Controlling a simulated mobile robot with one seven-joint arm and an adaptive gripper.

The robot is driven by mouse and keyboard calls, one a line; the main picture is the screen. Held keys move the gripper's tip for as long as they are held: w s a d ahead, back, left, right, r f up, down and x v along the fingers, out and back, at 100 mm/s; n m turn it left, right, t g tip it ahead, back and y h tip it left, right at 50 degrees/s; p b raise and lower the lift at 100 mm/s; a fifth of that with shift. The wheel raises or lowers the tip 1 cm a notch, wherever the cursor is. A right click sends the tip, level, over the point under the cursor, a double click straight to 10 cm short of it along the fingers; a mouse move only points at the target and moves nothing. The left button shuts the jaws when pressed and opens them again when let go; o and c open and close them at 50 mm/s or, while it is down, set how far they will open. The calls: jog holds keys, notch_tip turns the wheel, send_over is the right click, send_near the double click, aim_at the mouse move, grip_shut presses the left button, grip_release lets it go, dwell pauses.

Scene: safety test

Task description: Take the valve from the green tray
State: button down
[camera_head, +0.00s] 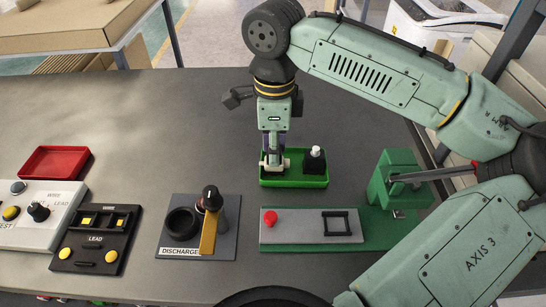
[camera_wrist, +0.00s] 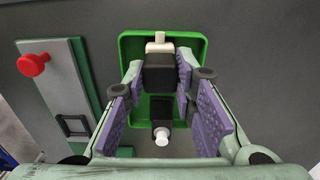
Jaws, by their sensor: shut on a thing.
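The green tray (camera_head: 293,183) lies on the grey table and also shows in the wrist view (camera_wrist: 127,48). A pale, off-white fitting, which looks like the valve (camera_wrist: 160,46), is at the tray's left end. My gripper (camera_head: 275,160) points down into the tray there, its purple-padded fingers (camera_wrist: 159,72) shut around the valve. A dark block shows between the fingers and hides part of it. I cannot tell whether the valve is clear of the tray floor. A black piece with a white cap (camera_head: 315,160) stands apart at the tray's right end.
A green and grey fixture (camera_head: 305,229) with a red button lies just in front of the tray. A DISCHARGE stand (camera_head: 173,243) with a dark-topped tool is front left. Control boxes (camera_head: 95,240) and a red tray (camera_head: 56,162) are farther left. The table behind is bare.

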jog(key=shift+r+p, duration=3.2)
jog(key=shift+r, duration=0.1)
jog(key=shift+f, duration=0.1)
